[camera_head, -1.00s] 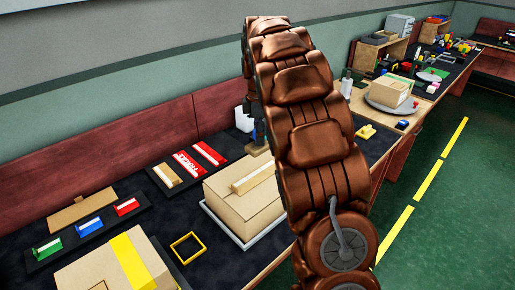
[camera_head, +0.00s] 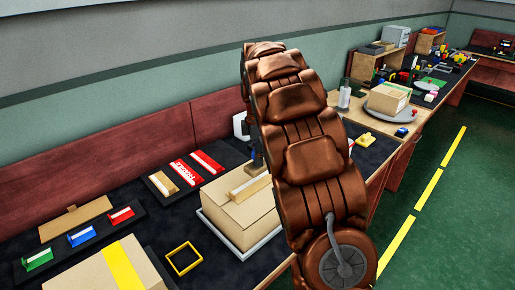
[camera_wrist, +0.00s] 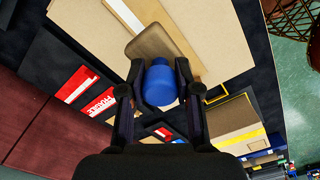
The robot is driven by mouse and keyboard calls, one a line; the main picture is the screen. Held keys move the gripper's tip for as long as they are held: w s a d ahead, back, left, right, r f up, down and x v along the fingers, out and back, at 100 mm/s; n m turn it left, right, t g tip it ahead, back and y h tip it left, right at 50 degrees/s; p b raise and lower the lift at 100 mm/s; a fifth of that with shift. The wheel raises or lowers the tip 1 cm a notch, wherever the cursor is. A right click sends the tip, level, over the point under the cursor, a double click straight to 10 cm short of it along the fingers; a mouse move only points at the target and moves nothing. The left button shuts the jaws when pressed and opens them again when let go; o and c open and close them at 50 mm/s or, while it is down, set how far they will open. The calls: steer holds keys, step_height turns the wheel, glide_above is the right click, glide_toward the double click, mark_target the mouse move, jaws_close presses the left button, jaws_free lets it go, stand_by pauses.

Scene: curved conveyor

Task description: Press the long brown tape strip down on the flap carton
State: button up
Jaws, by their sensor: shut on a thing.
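The flap carton (camera_head: 238,218) is a tan box standing in a white-edged tray, left of my arm. The long tape strip (camera_head: 249,188), pale brown, lies along its top. In the wrist view the carton's top (camera_wrist: 207,38) and the strip (camera_wrist: 122,15) show at the upper part. My gripper (camera_wrist: 160,72) is shut on a tool with a blue knob (camera_wrist: 161,86) and a tan block (camera_wrist: 156,42). The block is over or at the carton's top, close to the strip's near end; contact cannot be told. My arm hides most of the gripper in the head view.
Red-and-white labels (camera_head: 187,173) lie on a dark holder behind the carton. A yellow square frame (camera_head: 184,258) and a yellow-taped carton (camera_head: 105,270) are at the left front. Green, blue and red pieces (camera_head: 80,236) sit on a holder farther left.

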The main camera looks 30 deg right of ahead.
mark_target(258, 169)
steer(key=shift+f+b, duration=0.3)
steer(key=shift+f, duration=2.45)
jaws_close()
steer(key=shift+w+d+p, duration=0.25)
steer(key=shift+d+p, duration=0.1)
steer(key=shift+d, duration=0.65)
steer(key=shift+w+d+p, duration=0.2)
steer(key=shift+d+p, duration=0.1)
steer(key=shift+d, duration=0.65)
steer(key=shift+w+d+p, duration=0.25)
steer(key=shift+d+p, duration=0.1)
steer(key=shift+d, duration=0.65)
steer(key=shift+a, duration=0.15)
steer(key=shift+s+a+b, duration=0.4)
steer(key=shift+a+b, duration=0.2)
steer(key=shift+a, duration=1.2)
steer(key=shift+s+a+b, duration=0.4)
steer(key=shift+a+b, duration=0.25)
steer(key=shift+a, duration=1.1)
steer(key=shift+s+a+b, duration=0.4)
steer(key=shift+a+b, duration=0.2)
steer(key=shift+a, duration=1.2)
step_height(258, 169, up, 8)
steer(key=p, duration=0.1)
steer(key=shift+r+p, duration=0.2)
steer(key=shift+p, duration=0.15)
step_height(258, 169, up, 6)
steer(key=p, duration=0.1)
steer(key=shift+p, duration=0.3)
